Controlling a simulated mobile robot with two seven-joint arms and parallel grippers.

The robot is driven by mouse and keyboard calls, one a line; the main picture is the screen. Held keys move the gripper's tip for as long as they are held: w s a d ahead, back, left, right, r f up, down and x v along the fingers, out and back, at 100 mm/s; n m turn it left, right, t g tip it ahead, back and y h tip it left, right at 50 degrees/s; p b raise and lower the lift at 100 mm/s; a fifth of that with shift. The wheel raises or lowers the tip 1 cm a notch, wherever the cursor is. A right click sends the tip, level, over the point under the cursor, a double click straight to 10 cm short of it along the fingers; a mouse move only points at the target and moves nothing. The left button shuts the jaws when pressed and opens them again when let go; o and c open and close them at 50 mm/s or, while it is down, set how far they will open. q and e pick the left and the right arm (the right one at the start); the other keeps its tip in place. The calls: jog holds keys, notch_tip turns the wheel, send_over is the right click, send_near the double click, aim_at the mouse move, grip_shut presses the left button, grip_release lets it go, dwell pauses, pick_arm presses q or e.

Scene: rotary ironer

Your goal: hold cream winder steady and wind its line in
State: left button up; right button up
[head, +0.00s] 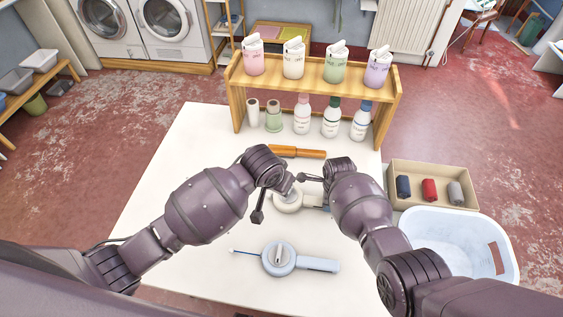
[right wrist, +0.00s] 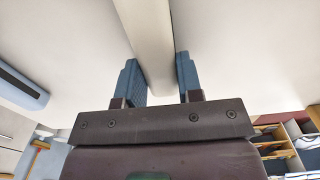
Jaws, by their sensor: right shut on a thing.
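The cream winder (head: 287,202) lies on the white table between my two arms, its round body partly covered by them. In the right wrist view its cream handle (right wrist: 150,35) runs between the two blue fingers of my right gripper (right wrist: 156,78), which is shut on it. My left gripper (head: 291,187) is at the upper edge of the winder's round body. Its fingers are too small and covered to show whether they are open or shut. I cannot make out the winder's line or its crank.
A pale blue winder (head: 278,259) with a blue line out to its left lies nearer me. An orange-brown wooden-handled tool (head: 300,153) lies behind the arms. A wooden shelf (head: 315,80) with bottles stands at the back. A spool box (head: 430,172) and white basin (head: 445,225) are right.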

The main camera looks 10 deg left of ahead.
jog(key=o, duration=1.1)
jog(key=shift+r, duration=0.15)
